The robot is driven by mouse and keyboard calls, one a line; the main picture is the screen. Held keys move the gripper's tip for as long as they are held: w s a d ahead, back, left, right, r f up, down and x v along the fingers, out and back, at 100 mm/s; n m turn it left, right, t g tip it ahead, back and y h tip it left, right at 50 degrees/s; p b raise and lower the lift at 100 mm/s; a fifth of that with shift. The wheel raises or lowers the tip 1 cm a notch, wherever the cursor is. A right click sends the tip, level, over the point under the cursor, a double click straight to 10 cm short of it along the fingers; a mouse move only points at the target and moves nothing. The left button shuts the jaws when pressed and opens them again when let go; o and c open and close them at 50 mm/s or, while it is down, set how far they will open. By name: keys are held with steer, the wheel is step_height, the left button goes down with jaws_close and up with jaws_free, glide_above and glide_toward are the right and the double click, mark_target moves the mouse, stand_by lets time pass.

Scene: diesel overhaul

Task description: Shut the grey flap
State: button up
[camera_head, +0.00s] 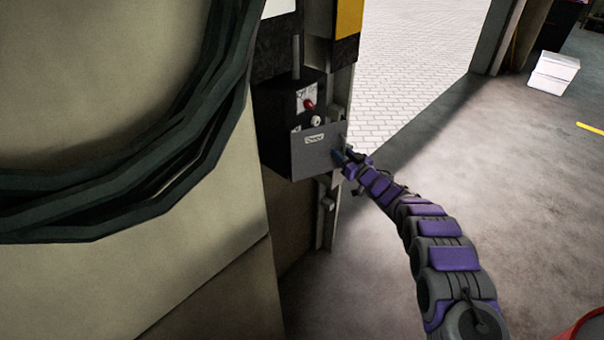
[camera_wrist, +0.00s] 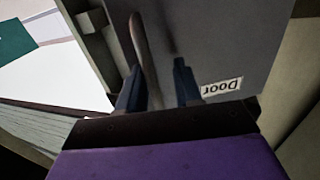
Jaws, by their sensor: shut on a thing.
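The grey flap (camera_head: 312,152) is a flat panel with a small "Door" label, on the front of a dark control box (camera_head: 285,105) on the wall. It covers the lower part of the box front, while a red button (camera_head: 309,104) and a white button (camera_head: 316,121) show above it. My gripper (camera_head: 346,158) is at the flap's right side. In the wrist view, the flap (camera_wrist: 210,45) fills the upper middle, its label upside down. My two dark fingers (camera_wrist: 157,88) are on either side of a thin curved brownish handle (camera_wrist: 147,60). The exact contact is partly hidden.
Thick dark hoses or cables (camera_head: 110,205) hang on the wall at left. A post (camera_head: 330,215) runs beside the box, with an open doorway onto bright paving (camera_head: 410,60) behind. White boxes (camera_head: 554,72) stand far right. The grey floor (camera_head: 480,160) is clear at middle right.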

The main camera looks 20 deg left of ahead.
mark_target(340, 147)
steer(key=shift+o, duration=0.4)
steer(key=shift+w+a+y, duration=0.15)
steer(key=shift+a+y, duration=0.15)
steer(key=shift+a, duration=0.2)
steer(key=shift+w+n+g, duration=0.3)
steer(key=shift+w+n, duration=0.1)
steer(key=shift+w, duration=0.1)
steer(key=shift+c, duration=0.3)
steer(key=shift+w+a+f+b, duration=0.2)
steer(key=shift+f+b, duration=0.05)
steer(key=shift+b, duration=0.4)
steer(key=shift+c, duration=0.5)
steer(key=b, duration=0.1)
steer(key=w+b, duration=0.1)
steer(key=b, duration=0.1)
steer(key=shift+w+a+r+n+g+y, duration=0.1)
steer(key=shift+w+a+n+g+y, duration=0.2)
steer(key=shift+g, duration=0.1)
steer(key=shift+c, duration=0.9)
steer(key=shift+w+d+b, duration=0.15)
steer(key=shift+b, duration=0.4)
steer(key=shift+c, duration=0.3)
